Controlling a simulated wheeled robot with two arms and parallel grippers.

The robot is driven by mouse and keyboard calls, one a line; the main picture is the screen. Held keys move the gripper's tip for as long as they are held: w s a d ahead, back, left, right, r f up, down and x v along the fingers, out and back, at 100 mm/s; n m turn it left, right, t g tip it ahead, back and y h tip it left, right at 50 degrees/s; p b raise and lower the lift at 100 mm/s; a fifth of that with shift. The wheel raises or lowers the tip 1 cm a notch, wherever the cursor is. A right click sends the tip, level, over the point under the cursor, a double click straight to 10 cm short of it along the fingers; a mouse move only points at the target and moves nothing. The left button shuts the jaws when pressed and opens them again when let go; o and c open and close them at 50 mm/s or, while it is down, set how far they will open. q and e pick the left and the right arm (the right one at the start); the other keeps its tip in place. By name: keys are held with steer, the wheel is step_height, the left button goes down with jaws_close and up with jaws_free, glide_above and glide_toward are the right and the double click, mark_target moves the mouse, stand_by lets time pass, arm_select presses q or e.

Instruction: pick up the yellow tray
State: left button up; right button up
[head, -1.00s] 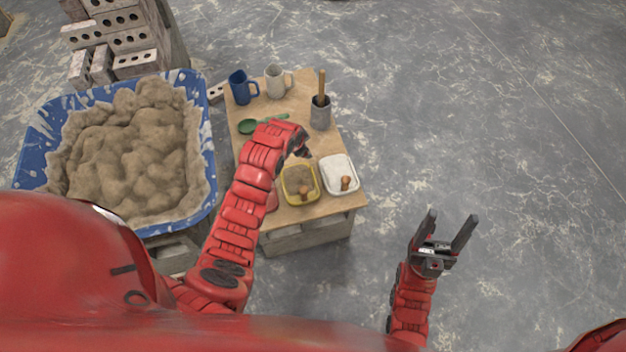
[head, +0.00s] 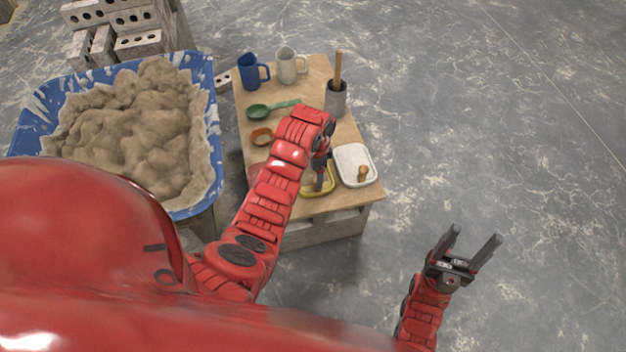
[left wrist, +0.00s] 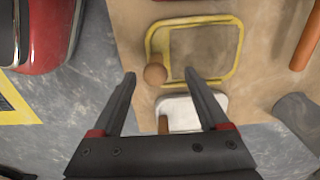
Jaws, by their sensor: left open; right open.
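The yellow tray (head: 319,190) lies on the small wooden table (head: 358,200), mostly hidden behind my left arm in the head view. In the left wrist view the yellow tray (left wrist: 238,50) shows a sandy-brown filling and a round wooden knob (left wrist: 155,74) at its near left corner. My left gripper (head: 321,186) is above the tray, pointing down. Its open fingers show in the left wrist view (left wrist: 160,80), with nothing clearly between them but part of the tray beyond. My right gripper (head: 473,245) is open and empty, right of the table over the floor.
A white tray (head: 354,160) with a wooden handle stands right beside the yellow one. A blue mortar tub (head: 40,110) stands left.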

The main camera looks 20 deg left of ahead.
arm_select(q)
steer(key=f, duration=0.5)
steer(key=shift+s+d+f, duration=0.15)
steer(key=shift+s+d, duration=0.15)
steer(key=shift+w+f, duration=0.1)
steer(key=shift+f, duration=0.25)
jaws_close()
stand_by(0.9)
